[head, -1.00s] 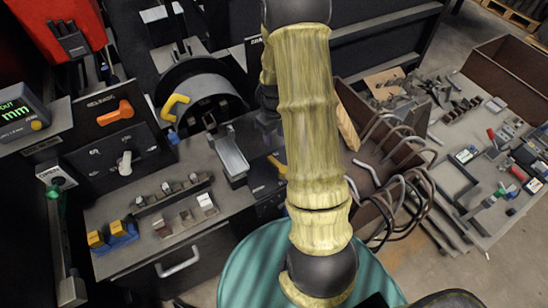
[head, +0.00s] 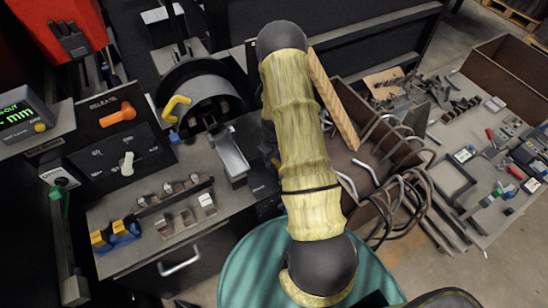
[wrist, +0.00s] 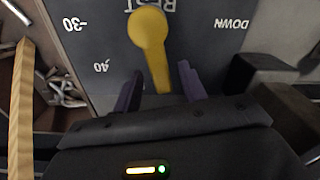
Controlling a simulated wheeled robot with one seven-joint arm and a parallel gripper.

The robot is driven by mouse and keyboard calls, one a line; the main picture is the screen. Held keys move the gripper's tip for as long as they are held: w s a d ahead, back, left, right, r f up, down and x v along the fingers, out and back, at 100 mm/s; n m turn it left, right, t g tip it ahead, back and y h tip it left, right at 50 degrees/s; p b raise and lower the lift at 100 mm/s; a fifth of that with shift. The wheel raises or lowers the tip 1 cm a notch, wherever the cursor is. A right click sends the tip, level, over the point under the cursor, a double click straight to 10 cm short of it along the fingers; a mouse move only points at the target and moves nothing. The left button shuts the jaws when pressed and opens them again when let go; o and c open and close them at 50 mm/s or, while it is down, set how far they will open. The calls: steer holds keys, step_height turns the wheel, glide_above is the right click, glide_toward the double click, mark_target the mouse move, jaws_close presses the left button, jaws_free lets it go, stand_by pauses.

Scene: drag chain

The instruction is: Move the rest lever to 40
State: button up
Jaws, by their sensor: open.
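The rest lever (wrist: 150,40) is yellow with a round knob, and it shows in the wrist view on a dark panel (wrist: 205,55). The panel carries the marks 30, 40, DOWN and a partly cut-off REST label, turned over in this view. The knob lies just by the REST label; the 40 mark (wrist: 101,68) is to its left. My gripper (wrist: 160,76) is open, with one dark purple finger on each side of the lever's shaft and visible gaps between. In the head view my arm hides the gripper and most of the lever's panel.
In the head view a wooden strip (head: 333,98) and a bin of bent metal rods (head: 385,165) stand just right of my arm. A grey bench (head: 165,235) with small blocks lies to the left. A turquoise round surface (head: 240,270) is below.

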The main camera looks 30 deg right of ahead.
jaws_close()
steer(key=shift+d, duration=0.1)
stand_by(0.4)
